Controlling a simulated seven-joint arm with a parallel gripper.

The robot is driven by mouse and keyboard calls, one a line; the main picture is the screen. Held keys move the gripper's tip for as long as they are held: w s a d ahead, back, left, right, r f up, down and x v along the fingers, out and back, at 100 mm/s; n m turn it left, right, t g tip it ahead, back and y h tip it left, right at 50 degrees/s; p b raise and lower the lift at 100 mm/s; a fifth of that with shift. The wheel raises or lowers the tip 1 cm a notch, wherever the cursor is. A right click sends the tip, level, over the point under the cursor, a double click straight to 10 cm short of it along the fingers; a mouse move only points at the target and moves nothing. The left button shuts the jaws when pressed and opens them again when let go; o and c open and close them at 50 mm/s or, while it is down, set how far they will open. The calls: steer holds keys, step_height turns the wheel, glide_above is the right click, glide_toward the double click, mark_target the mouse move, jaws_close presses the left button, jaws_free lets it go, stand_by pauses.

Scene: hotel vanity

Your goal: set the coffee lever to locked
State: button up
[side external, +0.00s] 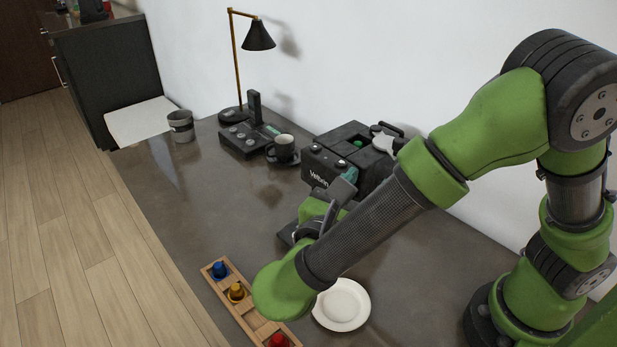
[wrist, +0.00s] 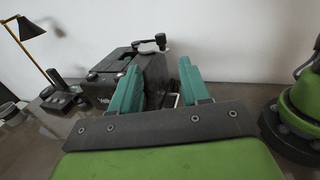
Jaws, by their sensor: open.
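The black coffee machine (side external: 330,166) stands near the wall with its lettered front facing left; it also shows beyond my fingers in the wrist view (wrist: 112,62). A black lever handle (side external: 388,128) sits at its top rear, by a round silver part; in the wrist view the handle (wrist: 150,42) sticks up above the machine top. My gripper (wrist: 162,78) has teal fingers spread apart with nothing held between them. In the side view my gripper (side external: 343,185) is close in front of the machine, partly hidden by my arm. Whether a finger touches the machine I cannot tell.
A cup on a saucer (side external: 283,150), a dark phone-like unit (side external: 250,137), a lamp (side external: 258,36) and a grey canister (side external: 181,126) stand to the left. A wooden tray (side external: 215,275) with coloured capsules and a white plate (side external: 342,305) lie in front.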

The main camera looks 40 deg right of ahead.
steer(key=shift+s+a, duration=0.2)
steer(key=shift+a, duration=0.4)
